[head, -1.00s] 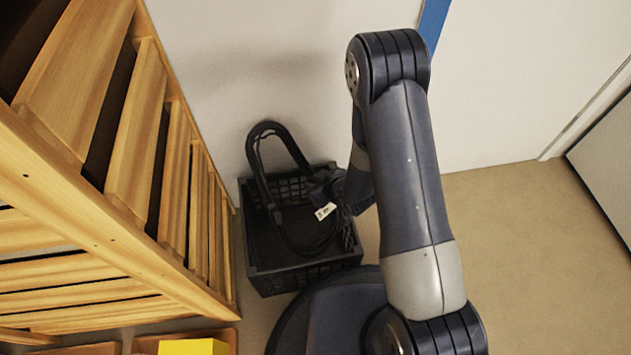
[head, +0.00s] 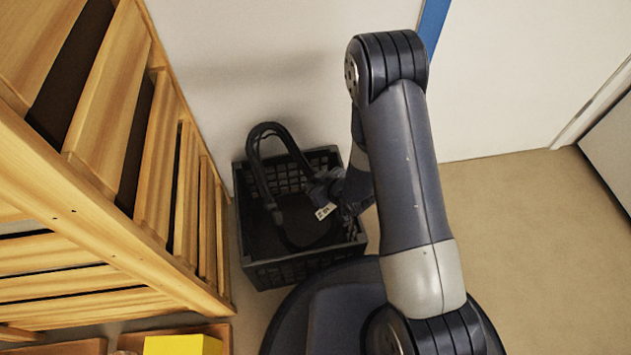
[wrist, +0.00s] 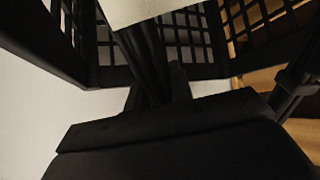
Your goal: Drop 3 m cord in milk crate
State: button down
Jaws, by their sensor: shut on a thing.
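The black cord (head: 262,170) is a long coiled loop with a white tag (head: 324,211) marked "3 m", though the print is small. My gripper (head: 322,190) is shut on the cord at the right side of the milk crate, over its opening. The loop arches up at the back left and its lower part hangs within the crate's outline. The dark milk crate (head: 300,272) stands on the floor with lattice walls. In the wrist view the cord (wrist: 147,60) and the pale tag (wrist: 135,10) are close up, with the crate's lattice wall (wrist: 200,72) behind. The fingertips are partly hidden.
A slatted wooden shelf (head: 150,235) stands close to the crate's left. A white wall (head: 240,70) is behind it. A yellow box (head: 184,345) sits in a wooden tray at the bottom left. The floor (head: 520,240) to the right is clear.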

notch_tip(320, 180, down, 12)
jog(key=shift+r, duration=0.2)
dwell(0.8)
jog(key=c, duration=1.2)
grip_release()
jog(key=shift+o, duration=0.2)
jog(key=r+g+h+p, duration=0.1)
jog(key=p, duration=0.1)
jog(key=s+d+r+g+h+p, duration=0.1)
jog(key=g+h+p, duration=0.1)
jog(key=p, duration=0.1)
jog(key=shift+r, duration=0.3)
